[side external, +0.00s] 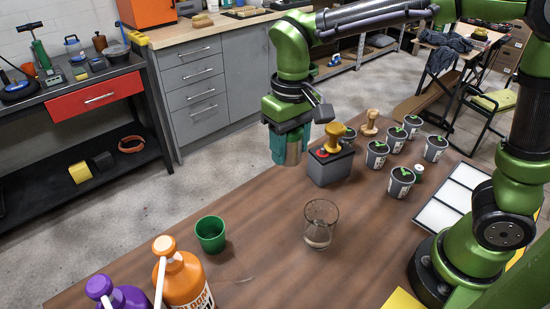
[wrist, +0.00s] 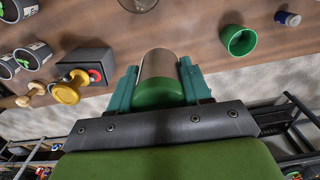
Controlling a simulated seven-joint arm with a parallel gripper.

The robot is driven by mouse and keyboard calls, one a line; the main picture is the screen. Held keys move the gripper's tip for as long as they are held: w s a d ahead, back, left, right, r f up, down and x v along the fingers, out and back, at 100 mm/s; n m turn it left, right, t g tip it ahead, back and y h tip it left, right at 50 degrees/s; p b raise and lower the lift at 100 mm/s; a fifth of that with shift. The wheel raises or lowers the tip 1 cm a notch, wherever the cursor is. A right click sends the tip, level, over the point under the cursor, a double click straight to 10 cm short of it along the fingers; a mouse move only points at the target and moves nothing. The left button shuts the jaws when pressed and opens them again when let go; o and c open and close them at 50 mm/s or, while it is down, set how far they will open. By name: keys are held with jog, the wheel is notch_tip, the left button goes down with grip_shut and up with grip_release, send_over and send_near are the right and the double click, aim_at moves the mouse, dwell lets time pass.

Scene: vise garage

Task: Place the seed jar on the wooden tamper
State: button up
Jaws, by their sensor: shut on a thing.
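The seed jar (wrist: 158,66), a grey-brown cylinder with a green end, is held between the teal fingers of my gripper (wrist: 160,82). In the side view my gripper (side external: 290,145) holds the jar (side external: 293,158) in the air, with the jar's lower part showing below the fingers, just left of the dark box. The wooden tamper (side external: 370,122), pale with a round knob, stands upright on the table behind and right of that box, apart from the jar. It also shows at the left of the wrist view (wrist: 30,95).
Several potted seedlings (side external: 401,181) are at right. A clear glass (side external: 320,224), green cup (side external: 210,234) and orange bottle (side external: 184,280) stand nearer. Mid-table is mostly clear.

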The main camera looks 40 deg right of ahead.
jog(key=w+d+m, duration=0.1)
jog(key=d+m, duration=0.6)
jog(key=d, duration=1.7)
jog(key=s+d+m, duration=0.3)
jog(key=s+d, duration=0.3)
jog(key=d, duration=0.5)
send_over(374, 110)
jog(key=shift+m, duration=0.3)
notch_tip(374, 110, down, 6)
jog(key=shift+a+f, duration=0.15)
jog(key=shift+f, duration=1.85)
jog(key=shift+f, duration=0.1)
jog(key=o, duration=1.1)
jog(key=shift+c, duration=0.2)
